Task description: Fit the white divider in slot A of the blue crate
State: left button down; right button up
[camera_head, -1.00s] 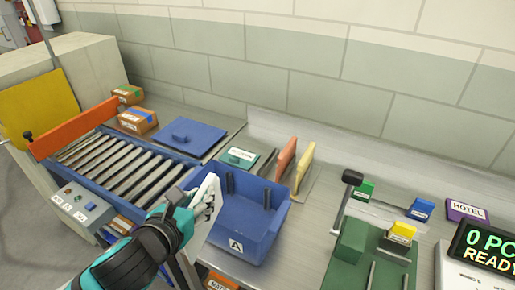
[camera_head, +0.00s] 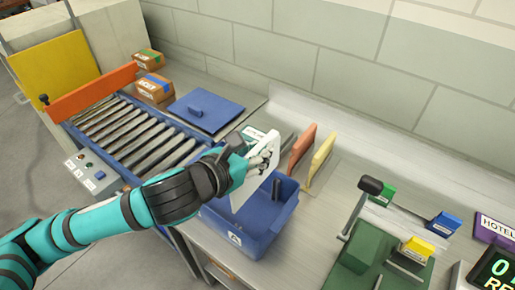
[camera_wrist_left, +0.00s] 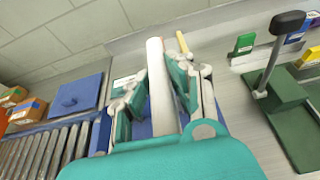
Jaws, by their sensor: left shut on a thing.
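The white divider (camera_head: 248,182) is a flat panel held upright over the blue crate (camera_head: 272,228). My left gripper (camera_head: 262,158) is shut on it; in the left wrist view the fingers (camera_wrist_left: 160,95) clasp it from both sides, and the divider (camera_wrist_left: 160,80) is seen edge-on. The blue crate has a label on its front, partly in view, and dark slot rails (camera_head: 276,189) inside. The divider and my gripper hide the crate's left part, so I cannot tell whether the divider's lower edge touches the crate. My right gripper is not in view.
A red panel (camera_head: 302,145) and a yellow panel (camera_head: 320,160) stand behind the crate. A roller conveyor (camera_head: 135,135) with an orange bar lies to the left, a blue lid (camera_head: 207,112) behind. A green lever press (camera_head: 375,250) stands to the right.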

aim_at(258, 185)
pick_arm(q)
jog(key=shift+w+d, duration=0.1)
jog(key=shift+w+d+p, duration=0.1)
jog(key=shift+w+p, duration=0.05)
jog(key=shift+p, duration=0.15)
notch_tip(258, 185, down, 2)
jog(key=shift+f+b, duration=0.1)
jog(key=shift+b, duration=0.65)
jog(key=shift+f+b, duration=0.55)
jog(key=shift+f, duration=0.3)
jog(key=shift+f+b, duration=0.45)
jog(key=shift+f, duration=0.5)
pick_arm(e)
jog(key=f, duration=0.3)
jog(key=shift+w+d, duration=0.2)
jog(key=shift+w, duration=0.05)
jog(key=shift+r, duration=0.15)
